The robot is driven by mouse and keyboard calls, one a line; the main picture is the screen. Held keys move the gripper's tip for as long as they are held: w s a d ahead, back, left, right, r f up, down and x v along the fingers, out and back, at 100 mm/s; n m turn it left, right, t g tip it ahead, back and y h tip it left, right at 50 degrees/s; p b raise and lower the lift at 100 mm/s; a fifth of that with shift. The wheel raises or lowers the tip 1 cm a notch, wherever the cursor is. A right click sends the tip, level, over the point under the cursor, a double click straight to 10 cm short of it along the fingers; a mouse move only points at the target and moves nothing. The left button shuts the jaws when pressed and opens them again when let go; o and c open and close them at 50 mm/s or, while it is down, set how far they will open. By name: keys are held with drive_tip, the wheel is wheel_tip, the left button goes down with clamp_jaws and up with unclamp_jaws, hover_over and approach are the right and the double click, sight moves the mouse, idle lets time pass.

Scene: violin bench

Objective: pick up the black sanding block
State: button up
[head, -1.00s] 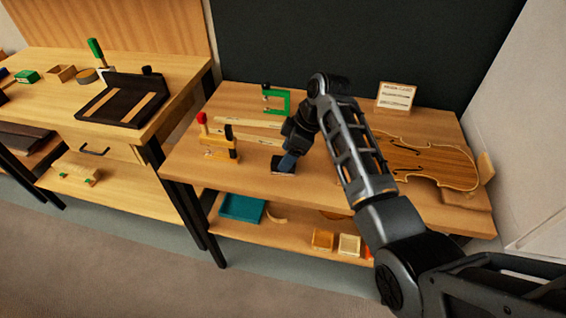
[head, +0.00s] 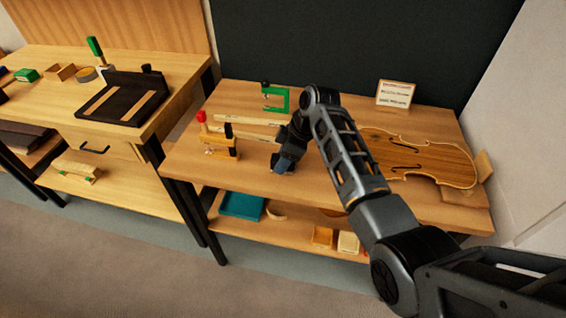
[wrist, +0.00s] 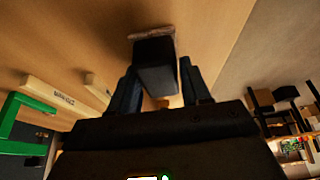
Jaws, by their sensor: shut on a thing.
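The black sanding block (wrist: 155,65) is between the two fingers of my gripper (wrist: 160,95) in the wrist view. It is a dark box with a thin brownish layer along its far edge. My gripper is shut on it. In the head view my gripper (head: 284,163) points down over the front middle part of the right bench. The block is hard to tell from the dark fingers there. Whether it touches the bench top or hangs just above it, I cannot tell.
The red-and-black-topped wooden clamp (head: 218,142) stands left of my gripper. Pale wooden strips (head: 245,128) and a green clamp (head: 276,98) are behind it. A violin body (head: 425,162) lies to the right, with a card (head: 396,94) behind. The front bench edge is close.

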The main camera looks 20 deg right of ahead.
sight(277, 157)
drive_tip(key=shift+c, duration=1)
drive_tip(key=shift+r, duration=0.15)
drive_tip(key=shift+r, duration=0.6)
wheel_tip(277, 157, up, 3)
drive_tip(key=shift+b, duration=0.45)
drive_tip(key=s+d+r+b, duration=0.1)
drive_tip(key=s+d+r, duration=0.5)
drive_tip(key=s+d, duration=0.1)
drive_tip(key=shift+s+d+r, duration=0.3)
drive_tip(key=shift+s+d, duration=0.1)
drive_tip(key=shift+d, duration=0.4)
